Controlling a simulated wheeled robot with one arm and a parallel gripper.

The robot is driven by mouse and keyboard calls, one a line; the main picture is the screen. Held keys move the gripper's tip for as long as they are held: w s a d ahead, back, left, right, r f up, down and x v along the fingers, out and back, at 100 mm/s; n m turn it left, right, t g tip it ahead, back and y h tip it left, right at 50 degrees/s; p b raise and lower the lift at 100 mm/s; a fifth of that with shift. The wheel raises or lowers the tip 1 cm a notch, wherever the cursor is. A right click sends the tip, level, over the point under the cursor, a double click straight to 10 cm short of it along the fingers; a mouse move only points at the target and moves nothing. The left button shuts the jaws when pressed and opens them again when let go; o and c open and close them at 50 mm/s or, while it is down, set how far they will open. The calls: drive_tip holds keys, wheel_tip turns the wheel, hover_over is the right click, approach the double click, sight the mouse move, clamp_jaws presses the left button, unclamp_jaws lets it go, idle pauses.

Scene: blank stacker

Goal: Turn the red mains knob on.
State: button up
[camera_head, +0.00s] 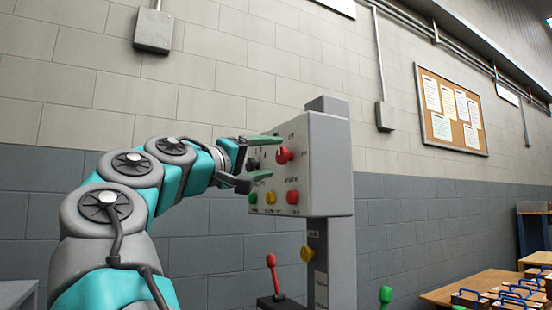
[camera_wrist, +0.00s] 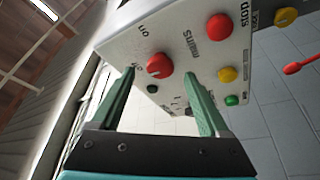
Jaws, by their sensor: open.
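The red mains knob (camera_head: 284,155) sits on the upper right of the grey control box's front face. In the wrist view the knob (camera_wrist: 160,65) has a small pale mark on it and an "on" label near it. My gripper (camera_head: 273,156) is open and empty, its green fingers pointing at the box. In the wrist view the gripper's fingertips (camera_wrist: 162,72) appear on either side of the knob, the left one closer to it. I cannot tell whether either finger touches the knob.
The control box (camera_head: 327,165) stands on a grey post. Below the knob are a red stop button (camera_head: 293,197), a yellow button (camera_head: 271,198) and a green button (camera_head: 253,199). A red-tipped lever (camera_head: 271,261) and a yellow knob (camera_head: 307,254) are lower down.

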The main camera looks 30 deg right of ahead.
sight(280, 157)
drive_tip(key=shift+x, duration=1.65)
clamp_jaws()
